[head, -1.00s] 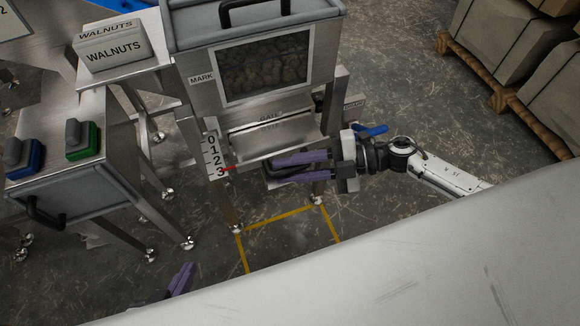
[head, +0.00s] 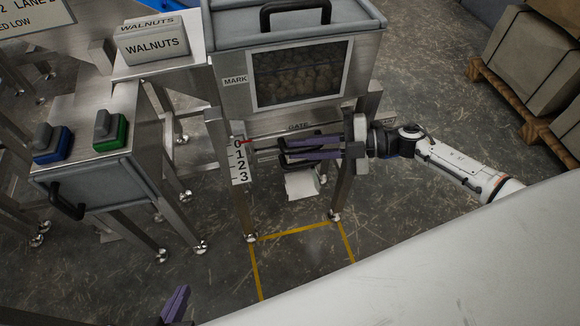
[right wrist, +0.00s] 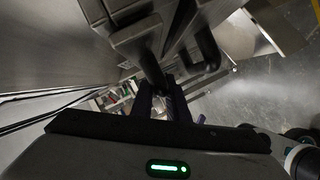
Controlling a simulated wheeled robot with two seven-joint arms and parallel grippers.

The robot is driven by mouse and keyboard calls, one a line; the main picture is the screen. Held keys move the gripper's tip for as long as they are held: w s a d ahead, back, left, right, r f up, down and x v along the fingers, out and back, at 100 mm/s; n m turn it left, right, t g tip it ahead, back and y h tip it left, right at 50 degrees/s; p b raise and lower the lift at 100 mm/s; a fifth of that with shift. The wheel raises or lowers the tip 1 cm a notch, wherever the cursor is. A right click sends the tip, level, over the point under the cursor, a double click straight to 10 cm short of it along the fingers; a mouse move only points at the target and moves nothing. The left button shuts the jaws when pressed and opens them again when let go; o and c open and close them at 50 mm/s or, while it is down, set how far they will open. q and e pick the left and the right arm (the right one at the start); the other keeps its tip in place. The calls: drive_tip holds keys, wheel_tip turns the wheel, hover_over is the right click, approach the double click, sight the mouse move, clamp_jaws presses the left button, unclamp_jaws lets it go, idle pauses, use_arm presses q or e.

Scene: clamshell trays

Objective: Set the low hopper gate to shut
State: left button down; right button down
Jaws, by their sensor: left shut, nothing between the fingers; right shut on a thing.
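The hopper (head: 221,97) with the walnut window stands in the middle of the head view. The red pointer (head: 246,142) is at 0 on the white 0–3 scale (head: 241,165). My right gripper (head: 288,150) is shut on the dark gate handle under the hopper; its purple fingers hide part of it. In the right wrist view the fingers (right wrist: 162,95) close around a dark bar (right wrist: 151,67). My left gripper (head: 176,306) is shut and empty at the bottom edge, away from the hopper.
A WALNUTS sign (head: 152,42) stands at left. A pale piece (head: 302,185) shows below the gate. Yellow lines (head: 295,231) mark clear floor.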

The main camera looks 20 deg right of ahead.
drive_tip(key=shift+w+d, duration=0.15)
drive_tip(key=shift+w, duration=0.15)
drive_tip(key=c, duration=2)
unclamp_jaws()
drive_tip(key=v, duration=1)
drive_tip(key=shift+s+d+p, duration=0.15)
drive_tip(key=shift+s+p, duration=0.05)
drive_tip(key=shift+p, duration=0.25)
